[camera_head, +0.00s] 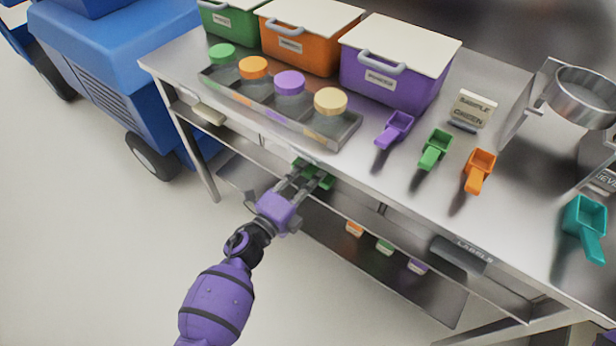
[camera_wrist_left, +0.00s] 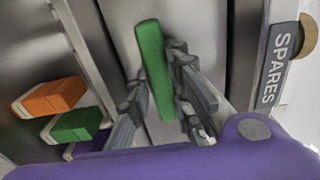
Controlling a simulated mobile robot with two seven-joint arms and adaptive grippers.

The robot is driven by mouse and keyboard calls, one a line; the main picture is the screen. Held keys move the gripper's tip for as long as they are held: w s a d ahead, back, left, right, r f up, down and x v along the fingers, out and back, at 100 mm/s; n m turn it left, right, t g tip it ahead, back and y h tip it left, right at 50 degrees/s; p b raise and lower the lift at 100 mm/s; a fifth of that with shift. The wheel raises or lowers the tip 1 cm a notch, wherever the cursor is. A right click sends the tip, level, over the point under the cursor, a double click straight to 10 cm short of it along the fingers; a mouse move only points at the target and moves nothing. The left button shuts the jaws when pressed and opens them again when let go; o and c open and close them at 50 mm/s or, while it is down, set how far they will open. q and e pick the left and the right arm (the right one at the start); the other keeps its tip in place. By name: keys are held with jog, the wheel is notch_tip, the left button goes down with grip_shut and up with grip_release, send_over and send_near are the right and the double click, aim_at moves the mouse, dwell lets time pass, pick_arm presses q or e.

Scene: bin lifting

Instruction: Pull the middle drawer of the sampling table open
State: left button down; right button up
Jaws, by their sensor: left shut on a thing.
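The sampling table (camera_head: 400,170) has a row of drawers under its top. The middle drawer's green handle (camera_head: 318,182) is below the front edge, partly hidden by my left gripper (camera_head: 300,178). In the left wrist view the green handle (camera_wrist_left: 154,65) is a long bar between the two fingers of my left gripper (camera_wrist_left: 166,103), which is shut on it. I cannot tell whether the drawer stands out from the table. My right gripper is not in view.
A tan handle (camera_head: 208,114) marks the left drawer, with a SPARES label (camera_wrist_left: 280,63). The right drawer has a LABELS plate (camera_head: 470,249). Colored bins, a jar tray (camera_head: 345,139) and scoops stand on top. Blocks lie on the lower shelf. The floor in front is clear.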

pick_arm(q)
jog(key=shift+s+a, duration=0.3)
jog(key=shift+s, duration=0.1)
jog(key=v, duration=3.3)
jog(key=shift+s+a, duration=0.2)
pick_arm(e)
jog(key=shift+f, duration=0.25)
pick_arm(q)
jog(key=shift+r, duration=0.1)
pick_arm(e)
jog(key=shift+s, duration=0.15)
pick_arm(q)
jog(key=c, duration=1.8)
grip_release()
jog(key=shift+c, duration=0.2)
jog(key=shift+o, duration=1.1)
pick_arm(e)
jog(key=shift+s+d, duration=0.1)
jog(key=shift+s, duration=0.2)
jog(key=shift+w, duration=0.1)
pick_arm(q)
jog(key=v, duration=1.2)
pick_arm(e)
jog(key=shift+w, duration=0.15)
